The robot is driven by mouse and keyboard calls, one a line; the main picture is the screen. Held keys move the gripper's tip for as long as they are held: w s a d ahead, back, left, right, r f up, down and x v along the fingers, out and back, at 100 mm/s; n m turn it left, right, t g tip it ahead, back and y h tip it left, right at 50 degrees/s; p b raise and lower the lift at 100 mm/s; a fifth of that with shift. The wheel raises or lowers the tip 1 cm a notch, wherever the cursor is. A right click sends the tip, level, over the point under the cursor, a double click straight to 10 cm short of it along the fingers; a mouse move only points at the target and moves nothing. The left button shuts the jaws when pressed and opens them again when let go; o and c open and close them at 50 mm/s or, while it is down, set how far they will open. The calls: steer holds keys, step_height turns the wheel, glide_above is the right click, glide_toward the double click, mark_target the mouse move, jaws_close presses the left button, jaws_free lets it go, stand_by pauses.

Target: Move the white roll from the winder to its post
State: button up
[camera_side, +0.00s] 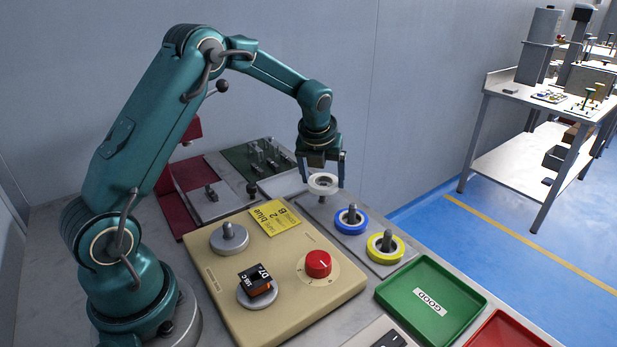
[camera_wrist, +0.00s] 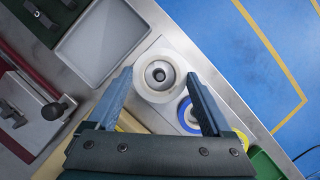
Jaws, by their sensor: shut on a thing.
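The white roll (camera_side: 323,184) is between the fingertips of my gripper (camera_side: 323,181), which is shut on it. It is held level above the far end of the grey post plate (camera_side: 380,262). In the wrist view the white roll (camera_wrist: 142,86) shows between both fingers, and a dark round post top shows through its hole. From the side, most of that post is hidden under the roll. A blue roll (camera_side: 341,222) and a yellow roll (camera_side: 373,250) sit around the other posts. The beige winder (camera_side: 285,290) has a bare grey disc with a spindle (camera_side: 229,238).
A red knob (camera_side: 318,263), a yellow note (camera_side: 275,218) and a small dark labelled block (camera_side: 257,279) are on the winder. A green GOOD tray (camera_side: 455,310) and a red tray (camera_side: 508,332) lie at the right. A grey tray (camera_wrist: 100,42) lies beside the post plate.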

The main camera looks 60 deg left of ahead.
mark_target(322, 204)
steer(key=shift+f, duration=1)
steer(key=shift+f, duration=0.35)
steer(key=shift+f, duration=0.35)
steer(key=shift+f, duration=0.3)
steer(key=o, duration=1.1)
steer(key=shift+r, duration=0.1)
steer(key=shift+v, duration=2.5)
